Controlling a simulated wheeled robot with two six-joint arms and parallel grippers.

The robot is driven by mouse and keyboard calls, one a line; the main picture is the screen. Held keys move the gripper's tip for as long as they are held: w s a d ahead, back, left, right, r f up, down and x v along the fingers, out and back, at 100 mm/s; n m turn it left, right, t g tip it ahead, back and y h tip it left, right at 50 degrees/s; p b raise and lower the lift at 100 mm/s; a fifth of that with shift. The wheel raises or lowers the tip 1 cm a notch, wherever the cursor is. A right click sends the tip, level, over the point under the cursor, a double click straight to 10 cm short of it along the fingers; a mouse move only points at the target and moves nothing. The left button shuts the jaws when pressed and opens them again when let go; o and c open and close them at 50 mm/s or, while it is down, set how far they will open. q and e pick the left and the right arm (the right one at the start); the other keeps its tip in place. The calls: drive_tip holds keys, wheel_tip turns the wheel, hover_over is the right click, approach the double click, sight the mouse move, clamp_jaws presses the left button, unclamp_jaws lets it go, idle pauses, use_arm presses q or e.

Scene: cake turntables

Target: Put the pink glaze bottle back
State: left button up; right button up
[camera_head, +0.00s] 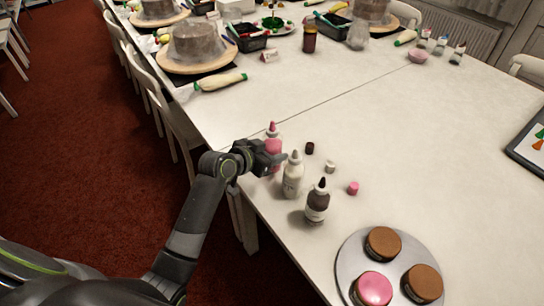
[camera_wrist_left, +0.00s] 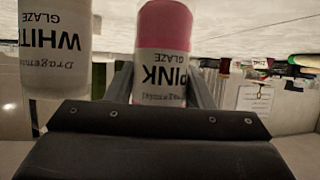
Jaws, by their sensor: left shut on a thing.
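The pink glaze bottle (camera_head: 273,142) has a pink body and a pink nozzle tip and is upright at the table's left edge, in line with the other glaze bottles. My left gripper (camera_head: 268,160) is shut on it from the left. In the left wrist view the pink bottle (camera_wrist_left: 162,55), seen upside down with its label showing, sits between the fingers. The white glaze bottle (camera_head: 292,176) stands close beside it and shows in the left wrist view (camera_wrist_left: 55,50). I cannot tell whether the pink bottle's base touches the table. My right gripper is not in view.
A dark brown glaze bottle (camera_head: 317,202) stands nearer. Loose caps lie beside the bottles: black (camera_head: 310,148), white (camera_head: 330,166) and pink (camera_head: 352,188). A round tray (camera_head: 351,250) holds three round cakes, one pink-topped. The table (camera_head: 410,130) right of the bottles is clear.

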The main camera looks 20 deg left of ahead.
use_arm(q)
drive_tip(key=shift+f, duration=0.9)
drive_tip(key=o, duration=0.7)
drive_tip(key=shift+f, duration=0.15)
drive_tip(key=shift+r, duration=0.25)
drive_tip(key=shift+s+a, duration=0.2)
drive_tip(key=shift+s, duration=0.05)
drive_tip(key=v, duration=1.1)
drive_tip(key=shift+s+r, duration=0.15)
drive_tip(key=shift+s, duration=0.05)
